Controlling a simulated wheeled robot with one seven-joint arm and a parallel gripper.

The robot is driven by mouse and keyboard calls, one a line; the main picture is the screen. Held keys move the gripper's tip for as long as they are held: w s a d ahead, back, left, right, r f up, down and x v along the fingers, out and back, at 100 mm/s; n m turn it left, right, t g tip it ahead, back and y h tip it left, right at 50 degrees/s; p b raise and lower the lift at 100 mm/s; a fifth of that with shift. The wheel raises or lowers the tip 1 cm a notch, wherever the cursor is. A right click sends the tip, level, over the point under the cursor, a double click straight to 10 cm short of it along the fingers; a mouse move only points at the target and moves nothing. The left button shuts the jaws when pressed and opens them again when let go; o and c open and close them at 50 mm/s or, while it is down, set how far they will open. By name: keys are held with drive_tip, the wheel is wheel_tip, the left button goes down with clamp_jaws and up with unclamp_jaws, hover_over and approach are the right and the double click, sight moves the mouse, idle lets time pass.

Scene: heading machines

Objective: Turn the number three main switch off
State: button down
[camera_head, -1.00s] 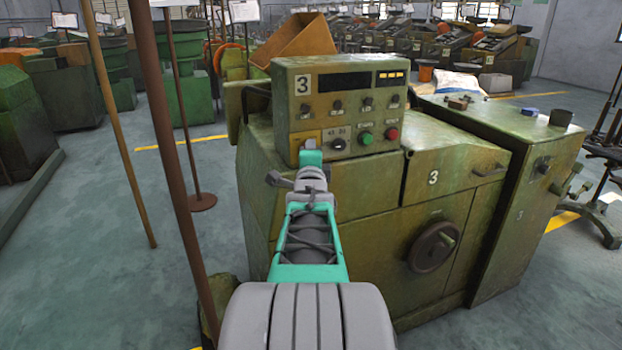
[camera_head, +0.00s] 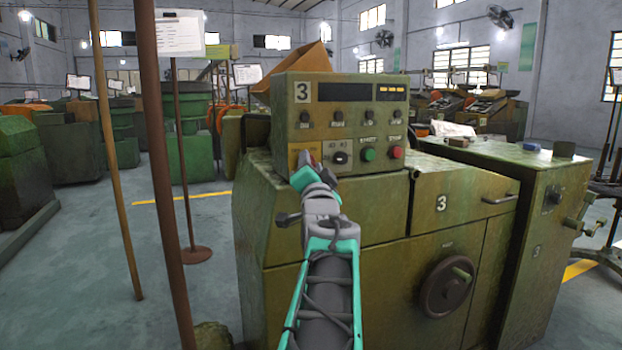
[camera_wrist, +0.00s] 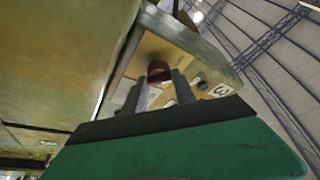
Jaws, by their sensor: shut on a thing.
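The number three machine (camera_head: 330,220) is green, with a control panel (camera_head: 345,105) marked 3 on top. The main switch is a dark red knob (camera_wrist: 158,72) on an orange-yellow plate (camera_wrist: 150,50) at the panel's lower left. In the head view my gripper (camera_head: 308,162) covers most of the switch, and a bit of red shows at its tip. In the wrist view the two grey fingers of my gripper (camera_wrist: 160,85) stand on either side of the knob and are shut on it. The fingers look turned relative to the panel; the knob's exact setting cannot be read.
Right of the switch sit a black selector (camera_head: 340,158), a green button (camera_head: 369,154) and a red button (camera_head: 396,153). Amber lamps (camera_head: 391,89) are lit on the panel. A brown pole (camera_head: 160,150) stands close at left. A handwheel (camera_head: 447,286) sticks out below.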

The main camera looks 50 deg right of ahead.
drive_tip(key=shift+n, duration=0.3)
drive_tip(key=c, duration=1)
unclamp_jaws()
drive_tip(key=v, duration=0.7)
drive_tip(key=shift+s+a, duration=0.25)
drive_tip(key=shift+a, duration=0.05)
drive_tip(key=shift+f, duration=0.1)
